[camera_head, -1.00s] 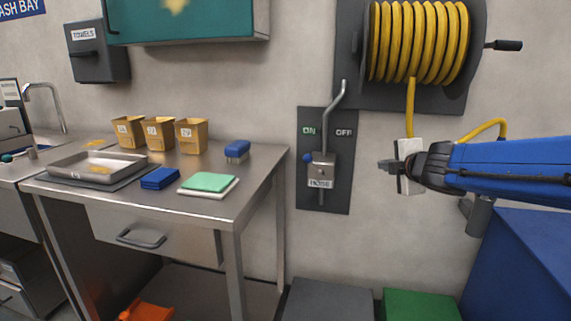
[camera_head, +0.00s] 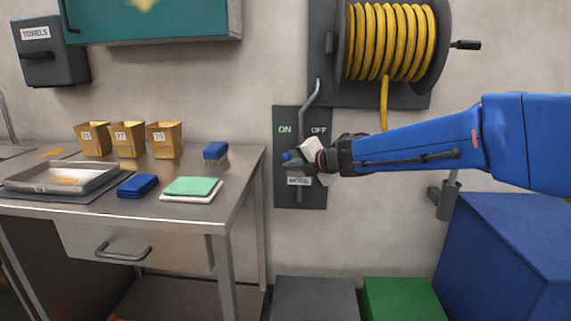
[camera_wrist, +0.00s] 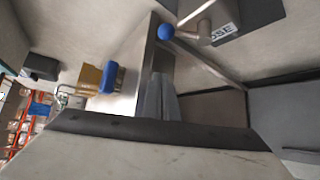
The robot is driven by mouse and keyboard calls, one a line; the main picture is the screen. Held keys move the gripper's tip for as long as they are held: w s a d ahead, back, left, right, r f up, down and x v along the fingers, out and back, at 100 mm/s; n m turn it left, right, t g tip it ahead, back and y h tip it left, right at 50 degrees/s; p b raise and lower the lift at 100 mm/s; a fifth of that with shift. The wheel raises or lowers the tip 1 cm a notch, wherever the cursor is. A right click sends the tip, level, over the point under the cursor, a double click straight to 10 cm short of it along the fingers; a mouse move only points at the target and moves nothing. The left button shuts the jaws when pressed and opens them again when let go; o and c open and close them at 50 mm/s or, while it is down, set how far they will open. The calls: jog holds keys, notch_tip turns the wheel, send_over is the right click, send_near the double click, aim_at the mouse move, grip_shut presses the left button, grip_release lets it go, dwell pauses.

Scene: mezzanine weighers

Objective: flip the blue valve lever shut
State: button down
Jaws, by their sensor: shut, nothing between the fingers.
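The blue valve lever's round knob (camera_head: 287,156) sticks out at the left of the hose valve, on the ON side of the dark wall panel (camera_head: 285,115). In the wrist view the blue knob (camera_wrist: 165,32) sits on a pale stem at the top, beyond my fingers. My gripper (camera_head: 293,162) is in front of the valve, its fingers close to the knob; the head view does not show if they touch. In the wrist view my gripper (camera_wrist: 158,98) is shut and empty, with a gap in the picture between fingertips and knob. My wrist hides most of the valve body.
A steel table (camera_head: 235,190) with tan bins, a blue brush (camera_head: 215,151) and cloths stands left of the panel. A yellow hose reel (camera_head: 390,40) hangs above. Grey and green boxes are below, and a large blue box (camera_head: 510,255) is at right.

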aim_at(288, 156)
jog(key=x, duration=1)
jog(key=shift+w+d+r, duration=0.25)
jog(key=shift+d+r, duration=0.1)
jog(key=shift+d, duration=0.2)
jog(key=shift+w+d+r, duration=0.3)
jog(key=shift+d+r, duration=0.05)
jog(key=shift+d, duration=0.15)
jog(key=shift+w+d+r, duration=0.25)
jog(key=shift+d+r, duration=0.1)
jog(key=shift+d, duration=0.2)
